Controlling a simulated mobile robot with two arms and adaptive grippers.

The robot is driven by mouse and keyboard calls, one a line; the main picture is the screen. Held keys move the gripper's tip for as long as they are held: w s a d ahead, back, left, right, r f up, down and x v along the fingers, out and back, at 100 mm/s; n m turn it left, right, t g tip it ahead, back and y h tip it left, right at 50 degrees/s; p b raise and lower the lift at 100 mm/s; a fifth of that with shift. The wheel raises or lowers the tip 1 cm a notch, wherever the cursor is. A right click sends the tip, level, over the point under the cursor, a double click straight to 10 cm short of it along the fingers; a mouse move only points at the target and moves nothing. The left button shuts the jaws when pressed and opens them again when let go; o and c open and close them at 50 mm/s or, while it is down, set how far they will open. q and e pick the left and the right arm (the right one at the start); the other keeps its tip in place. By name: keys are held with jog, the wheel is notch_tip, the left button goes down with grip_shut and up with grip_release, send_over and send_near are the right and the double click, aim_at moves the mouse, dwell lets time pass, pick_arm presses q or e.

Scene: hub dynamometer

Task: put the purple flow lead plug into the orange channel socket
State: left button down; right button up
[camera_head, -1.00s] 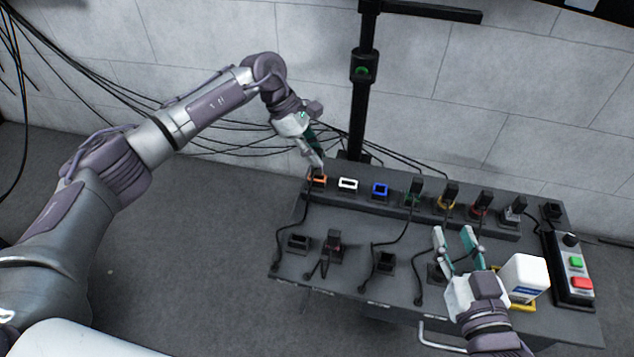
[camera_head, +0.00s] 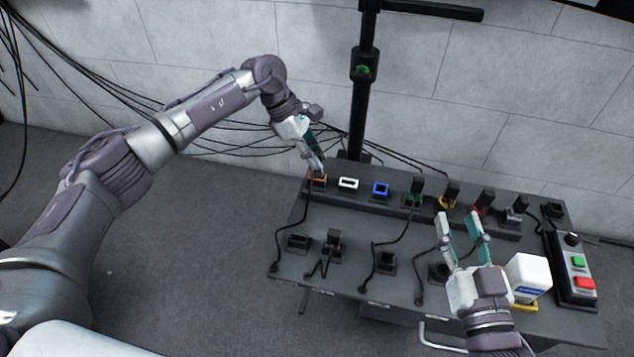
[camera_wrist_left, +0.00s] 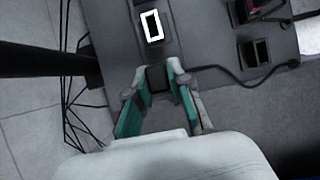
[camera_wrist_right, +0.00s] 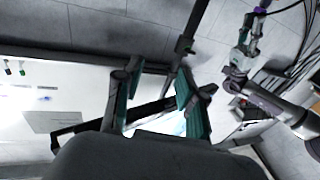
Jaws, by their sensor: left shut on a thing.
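The orange channel socket (camera_head: 316,183) is at the left end of the rear socket row, its orange rim partly hidden by my left gripper (camera_head: 319,169). In the left wrist view my left gripper (camera_wrist_left: 154,76) is shut on a dark plug (camera_wrist_left: 156,78), the likely flow lead plug; no purple shows on it. Its tip is at the orange socket, but I cannot tell how deep it sits. A dark lead (camera_head: 290,233) runs from there to the table's front left. My right gripper (camera_head: 460,216) is open and empty above the table's right part.
White (camera_head: 348,184) and blue (camera_head: 380,190) sockets stand empty to the right; dark plugs fill the green, yellow and red ones. Dark holders (camera_head: 298,243) and leads lie in front. A white bottle (camera_head: 528,277) and button box (camera_head: 575,270) stand at right. A black post (camera_head: 365,100) rises behind.

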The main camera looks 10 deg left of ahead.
pick_arm(q)
jog(key=shift+f, duration=0.15)
pick_arm(e)
jog(key=shift+r+t, duration=0.3)
pick_arm(q)
jog(key=shift+f+b, duration=0.5)
jog(key=shift+f, duration=0.3)
jog(key=c, duration=1)
grip_release()
pick_arm(e)
jog(key=r+t, duration=0.2)
jog(key=r, duration=0.1)
jog(key=s+r+t+y, duration=0.1)
jog(key=shift+a+r, duration=0.3)
pick_arm(q)
jog(key=shift+a+r, duration=0.15)
jog(key=shift+r, duration=0.05)
jog(key=v, duration=1.1)
jog(key=shift+a+r, duration=0.1)
jog(key=shift+r, duration=0.15)
